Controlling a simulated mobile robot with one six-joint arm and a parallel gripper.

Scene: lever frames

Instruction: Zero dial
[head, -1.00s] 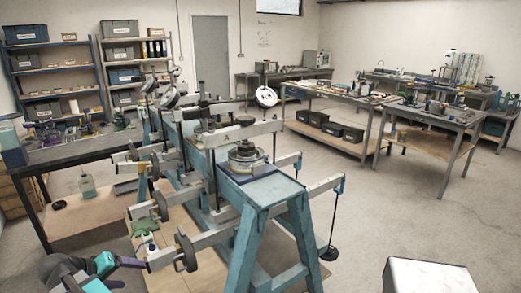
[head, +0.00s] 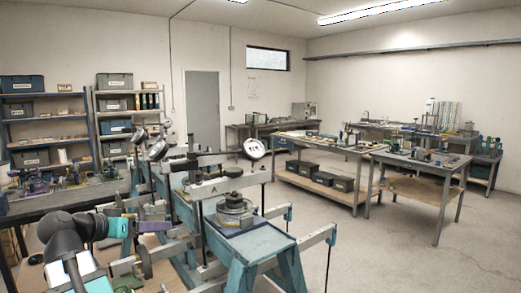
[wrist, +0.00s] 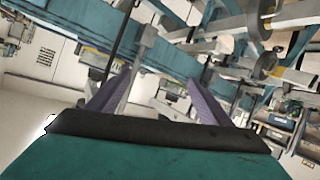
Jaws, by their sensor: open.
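Three round white dial gauges stand on the blue lever frames in the head view. One dial (head: 254,148) faces me on the right. Another dial (head: 157,150) is turned at an angle at the left, with a further dial (head: 138,135) behind it. Their needles and markings are too small to read. My gripper (head: 166,226) is at the lower left, in front of the frames' left side and below the dials. In the wrist view its two purple fingers (wrist: 160,85) are spread with nothing held between them. No dial face shows clearly there.
The nearest blue lever frame (head: 262,242) carries round weights (head: 235,212) and projecting grey beams (head: 300,250). A dark bench (head: 60,205) stands at the left, shelves behind it. Work tables (head: 320,150) stand at the back right. The floor at the right is clear.

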